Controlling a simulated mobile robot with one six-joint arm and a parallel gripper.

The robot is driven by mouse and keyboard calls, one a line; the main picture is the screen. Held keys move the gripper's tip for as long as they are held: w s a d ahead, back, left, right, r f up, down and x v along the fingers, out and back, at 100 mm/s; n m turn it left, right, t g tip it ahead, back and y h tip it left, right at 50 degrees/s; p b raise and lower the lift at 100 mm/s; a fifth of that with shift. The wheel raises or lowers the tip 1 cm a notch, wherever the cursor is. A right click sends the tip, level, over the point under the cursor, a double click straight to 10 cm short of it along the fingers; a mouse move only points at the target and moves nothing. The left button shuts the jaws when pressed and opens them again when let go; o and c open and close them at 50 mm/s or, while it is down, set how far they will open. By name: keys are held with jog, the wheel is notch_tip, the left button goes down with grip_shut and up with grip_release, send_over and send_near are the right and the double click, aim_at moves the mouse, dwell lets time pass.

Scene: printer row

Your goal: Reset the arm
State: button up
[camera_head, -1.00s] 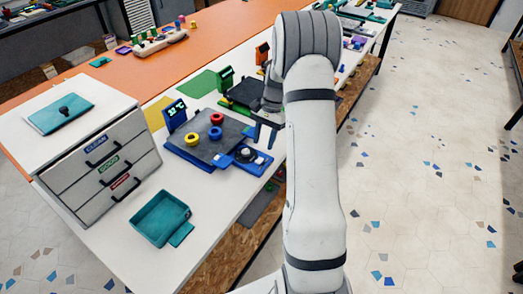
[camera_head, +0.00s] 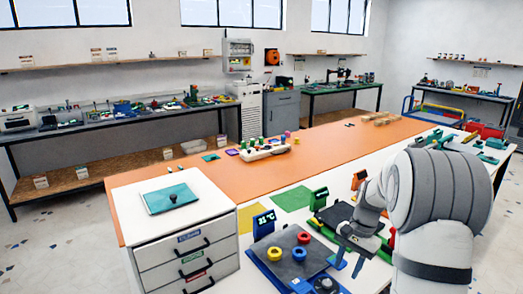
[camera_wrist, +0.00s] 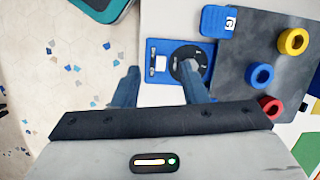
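My gripper (camera_head: 349,263) hangs at the end of my white arm (camera_head: 437,205), at the lower right of the head view, just right of the blue printer. In the wrist view my gripper (camera_wrist: 160,90) has its two blue fingers well apart, with nothing between them. The fingers are over the edge of the blue printer's front unit (camera_wrist: 165,58), which carries a dark round knob (camera_wrist: 187,66). The right finger overlaps the knob in the picture; I cannot tell whether it touches. The arm is bent, with its large grey joint nearest the camera.
The printer's dark plate (camera_head: 291,255) holds yellow, blue and red rings. A green printer (camera_head: 319,198) is behind. The orange table strip (camera_head: 330,145) has open room. Floor shows left in the wrist view.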

jog(key=s+a+r+n+t+h, duration=0.1)
jog(key=s+a+r+n, duration=0.2)
jog(key=s, duration=0.4)
jog(key=s+a+r+n+t, duration=0.2)
jog(key=s+a+r+n, duration=0.1)
jog(key=s, duration=0.5)
jog(key=s+a+r+n+t+h, duration=0.1)
jog(key=s+a+r+n, duration=0.2)
jog(key=s, duration=0.4)
jog(key=shift+s+a+r+t+h, duration=0.25)
jog(key=shift+a+r+t+h, duration=0.05)
jog(key=shift+a+r, duration=0.35)
